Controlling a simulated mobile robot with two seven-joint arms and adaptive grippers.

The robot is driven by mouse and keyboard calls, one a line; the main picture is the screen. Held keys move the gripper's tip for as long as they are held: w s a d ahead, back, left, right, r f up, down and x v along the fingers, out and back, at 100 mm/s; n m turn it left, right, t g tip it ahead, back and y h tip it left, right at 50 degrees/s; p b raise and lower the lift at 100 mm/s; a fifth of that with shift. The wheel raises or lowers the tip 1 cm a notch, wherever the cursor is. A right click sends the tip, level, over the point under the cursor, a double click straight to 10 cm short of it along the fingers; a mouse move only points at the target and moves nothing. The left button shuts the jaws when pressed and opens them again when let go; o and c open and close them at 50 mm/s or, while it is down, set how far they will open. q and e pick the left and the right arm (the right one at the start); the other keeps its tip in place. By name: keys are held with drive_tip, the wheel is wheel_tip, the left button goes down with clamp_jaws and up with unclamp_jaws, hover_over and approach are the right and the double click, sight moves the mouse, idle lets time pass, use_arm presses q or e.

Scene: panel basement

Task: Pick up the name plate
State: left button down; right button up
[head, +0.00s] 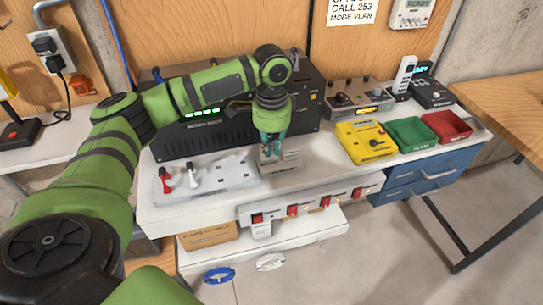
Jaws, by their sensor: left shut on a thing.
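My left gripper (271,147) points down over a small grey block (289,164) near the front edge of the white bench. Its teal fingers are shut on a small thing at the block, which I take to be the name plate. The fingers largely hide this piece, and its lettering cannot be read. I cannot tell whether it still touches the block. My right gripper is out of view.
A black rack unit (190,140) stands close behind the gripper. A white panel (215,178) with red and white levers lies left. A yellow box (365,142), green tray (412,151) and red tray (467,137) stand right. A switched power strip (310,205) runs along the bench front.

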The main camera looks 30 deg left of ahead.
use_arm(q)
drive_tip(key=w+d+r+b, duration=0.2)
drive_tip(key=w+d+r, duration=0.5)
drive_tip(key=d, duration=0.2)
drive_tip(key=shift+d+r+b, duration=0.2)
drive_tip(key=shift+d+b, duration=0.05)
drive_tip(key=shift+b, duration=0.15)
drive_tip(key=shift+s, duration=0.1)
